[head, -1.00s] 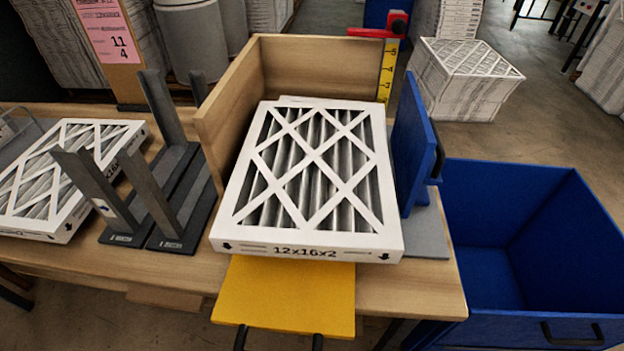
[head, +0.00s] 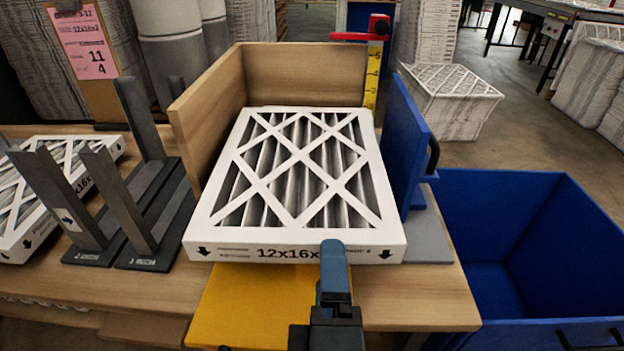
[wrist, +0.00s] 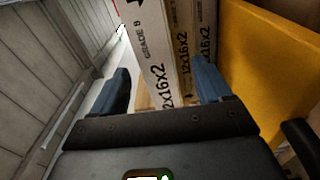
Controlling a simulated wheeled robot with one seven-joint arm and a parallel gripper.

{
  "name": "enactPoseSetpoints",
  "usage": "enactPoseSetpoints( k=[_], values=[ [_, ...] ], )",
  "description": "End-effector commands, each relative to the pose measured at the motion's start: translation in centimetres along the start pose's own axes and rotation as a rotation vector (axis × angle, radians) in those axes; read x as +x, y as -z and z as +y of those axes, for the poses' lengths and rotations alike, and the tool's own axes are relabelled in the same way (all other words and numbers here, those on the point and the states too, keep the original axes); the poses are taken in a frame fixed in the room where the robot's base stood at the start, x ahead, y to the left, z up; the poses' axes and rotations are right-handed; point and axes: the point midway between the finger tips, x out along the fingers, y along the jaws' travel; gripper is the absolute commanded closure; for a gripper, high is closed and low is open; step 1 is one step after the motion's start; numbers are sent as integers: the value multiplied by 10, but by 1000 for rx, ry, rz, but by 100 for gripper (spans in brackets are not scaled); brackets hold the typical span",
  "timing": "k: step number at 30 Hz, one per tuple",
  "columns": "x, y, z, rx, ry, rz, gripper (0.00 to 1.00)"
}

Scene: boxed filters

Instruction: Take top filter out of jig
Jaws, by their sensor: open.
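The top filter (head: 292,250), a white-framed pleated panel marked 12x16x2, lies flat in the jig between a wooden wall (head: 205,115) and a blue side plate (head: 408,140). In the wrist view its white front edge (wrist: 151,50) shows between my fingers, with more 12x16x2 filter edges (wrist: 183,50) beside it, lower in the stack. My gripper (wrist: 163,82) is open, its blue fingers apart and facing these front edges. In the head view my gripper (head: 333,262) overlaps the front edge right of centre. I cannot tell whether the fingers touch the filter.
A yellow plate (head: 235,310) juts out at the front below the filter. A blue bin (head: 490,235) is at right. A red-topped ruler (head: 373,75) stands behind.

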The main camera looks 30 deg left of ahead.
Motion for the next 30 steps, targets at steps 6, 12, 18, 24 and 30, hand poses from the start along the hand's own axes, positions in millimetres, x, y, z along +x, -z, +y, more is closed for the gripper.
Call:
enactPoseSetpoints(
  k=[6, 12, 18, 24, 30],
  values=[
    [16, 12, 7, -53, -14, 10, 22],
    [36, 12, 7, -52, -14, 9, 22],
    [62, 12, 5, -53, -14, 8, 22],
    [84, 13, 4, -50, -14, 10, 22],
    [88, 13, 3, -50, -12, 11, 22]
  ],
)
